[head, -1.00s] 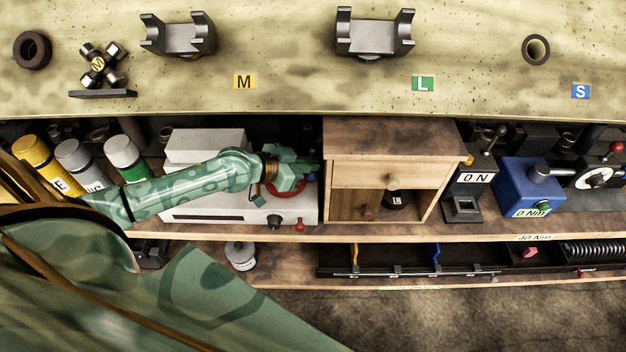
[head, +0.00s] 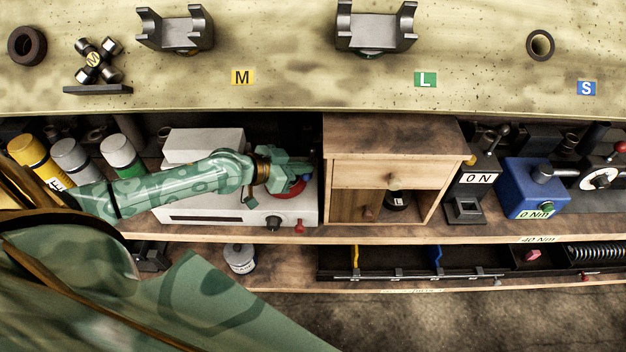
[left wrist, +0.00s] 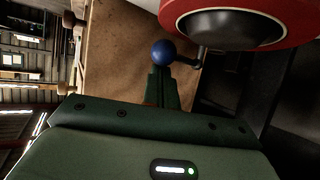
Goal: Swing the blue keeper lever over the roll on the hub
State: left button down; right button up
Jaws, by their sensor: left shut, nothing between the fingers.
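The blue keeper lever shows in the left wrist view as a round blue knob (left wrist: 163,52) on a short dark arm, beside a red-rimmed, white roll (left wrist: 240,22) with a dark hub at its centre. My left gripper (left wrist: 160,78) is shut and empty, its fingertips close to the knob; I cannot tell whether they touch. In the head view my left gripper (head: 297,170) is over the front of the white machine (head: 240,212), where part of the red ring (head: 290,189) shows below it. The gripper hides the lever there. My right gripper is not in view.
A wooden cabinet (head: 395,143) stands just right of the machine, close to my left gripper. Yellow, grey and green-banded cans (head: 120,152) stand to the left. The worktop (head: 290,70) above carries cradles and parts. A low tray (head: 400,262) lies on the shelf below.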

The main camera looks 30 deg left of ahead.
pick_arm(q)
jog(key=shift+s+a+f, duration=0.1)
jog(key=shift+a+f, duration=0.05)
jog(key=shift+s+a+b, duration=0.2)
jog(key=shift+a+b, duration=0.45)
dwell(0.4)
jog(key=shift+a+b, duration=0.8)
jog(key=shift+b, duration=0.2)
